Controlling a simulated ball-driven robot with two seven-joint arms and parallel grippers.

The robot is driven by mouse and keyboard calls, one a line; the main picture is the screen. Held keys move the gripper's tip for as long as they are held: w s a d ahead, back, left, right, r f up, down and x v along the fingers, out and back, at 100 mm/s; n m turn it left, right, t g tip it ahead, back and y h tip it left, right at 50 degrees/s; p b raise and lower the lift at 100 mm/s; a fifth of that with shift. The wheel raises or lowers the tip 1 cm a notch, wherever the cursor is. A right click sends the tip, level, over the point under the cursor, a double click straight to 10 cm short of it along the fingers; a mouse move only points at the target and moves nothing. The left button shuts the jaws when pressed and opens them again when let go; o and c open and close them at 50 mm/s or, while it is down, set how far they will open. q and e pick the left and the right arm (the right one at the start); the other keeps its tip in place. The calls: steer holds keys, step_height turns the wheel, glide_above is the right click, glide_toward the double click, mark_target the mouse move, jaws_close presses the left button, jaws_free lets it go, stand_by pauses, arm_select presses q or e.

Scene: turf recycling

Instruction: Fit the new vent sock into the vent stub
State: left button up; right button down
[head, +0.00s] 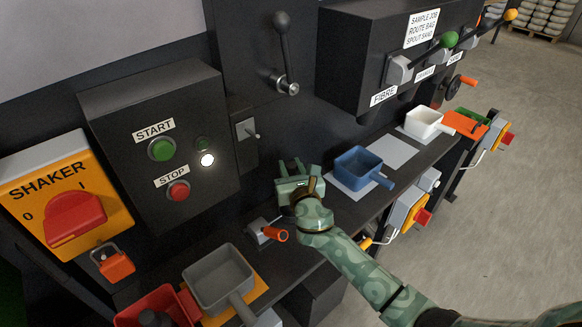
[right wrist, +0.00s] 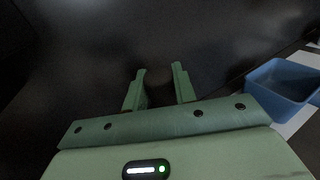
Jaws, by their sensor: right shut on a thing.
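My right gripper (head: 293,170) is in front of the dark machine front, above the bench, left of the blue scoop. In the right wrist view its two green fingers (right wrist: 160,72) stand a little apart, pointing at a dark surface. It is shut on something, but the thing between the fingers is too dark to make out. I cannot pick out the vent sock or the vent stub in either view. My left gripper is not in view.
A blue scoop (head: 362,168) lies right of my gripper, with a white scoop (head: 425,124) beyond. A black lever (head: 283,60) rises above. The START/STOP box (head: 120,118) stands left.

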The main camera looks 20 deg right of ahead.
steer(key=shift+f+b, duration=2.8)
steer(key=shift+f, duration=0.6)
steer(key=c, duration=1.1)
jaws_free()
steer(key=shift+r, duration=0.1)
steer(key=shift+o, duration=0.2)
steer(key=r+p, duration=0.2)
steer(key=r, duration=0.1)
steer(key=r+p, duration=0.1)
steer(key=shift+s+a+r, duration=0.15)
steer(key=shift+s+r, duration=0.2)
steer(key=s+a+r+p, duration=0.2)
steer(key=s+r, duration=0.2)
steer(key=s, duration=0.2)
steer(key=s+a+r+p, duration=0.2)
steer(key=s+r+p, duration=0.1)
steer(key=s, duration=0.3)
steer(key=shift+s+r, duration=0.35)
steer(key=shift+r, duration=0.25)
